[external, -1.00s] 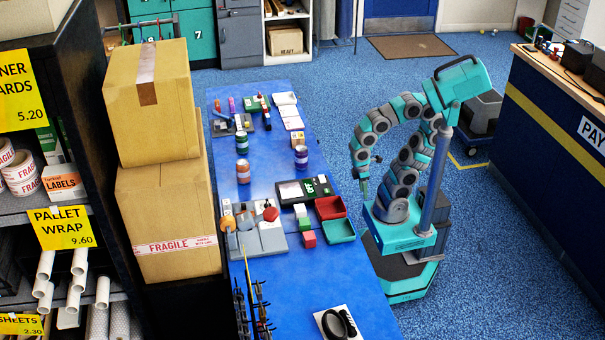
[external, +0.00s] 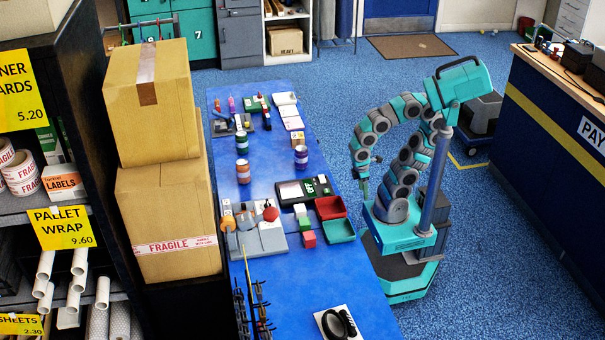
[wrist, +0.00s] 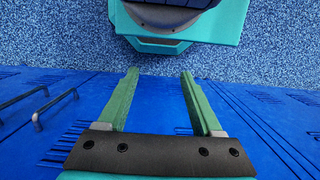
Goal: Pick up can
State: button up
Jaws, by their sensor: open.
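Several small cans stand upright on the blue table (external: 353,268) in the external view. A green-banded can (external: 242,140) is farthest back, an orange-brown can (external: 243,172) is in front of it, and a purple-blue can (external: 301,156) stands to their right. My gripper (external: 364,188) hangs at the table's right edge, pointing down, well to the right of the cans. In the wrist view my gripper (wrist: 160,78) has its two green fingers wide apart with nothing between them. No can shows in the wrist view.
Red (external: 331,207) and green (external: 339,231) trays, a dark scale (external: 304,189) and small cubes (external: 307,224) lie between my gripper and the table's left side. A black rack (external: 253,305) stands in front. Stacked cartons (external: 165,215) border the left side.

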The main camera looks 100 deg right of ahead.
jog(key=o, duration=0.5)
